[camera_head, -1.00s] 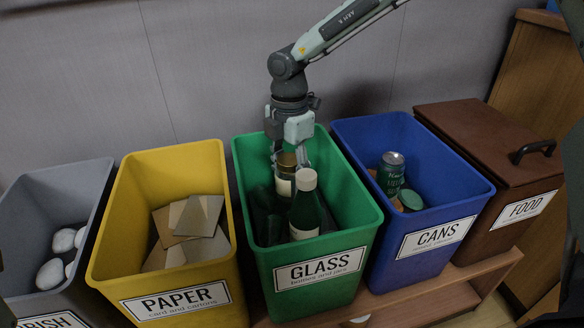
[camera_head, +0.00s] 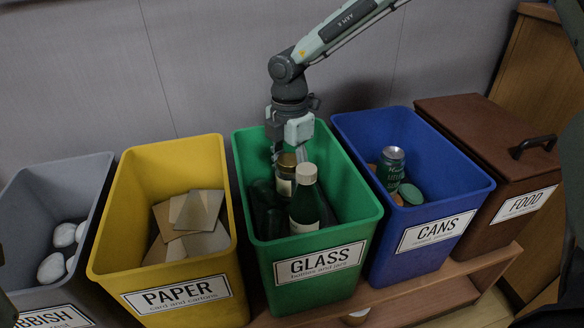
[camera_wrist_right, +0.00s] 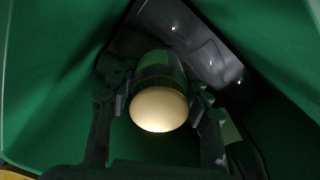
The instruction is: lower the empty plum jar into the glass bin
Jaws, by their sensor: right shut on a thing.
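In the right wrist view the jar's pale round lid (camera_wrist_right: 158,110) sits between the two fingers of the right gripper (camera_wrist_right: 160,103). The jar's lower end is hidden, so I cannot tell whether it touches the bin's floor.
A green bottle with a cream cap (camera_head: 305,205) stands in front of the jar, with dark glass items (camera_head: 266,212) to its left. The yellow paper bin (camera_head: 185,272) and blue cans bin (camera_head: 425,240) flank the green one closely.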

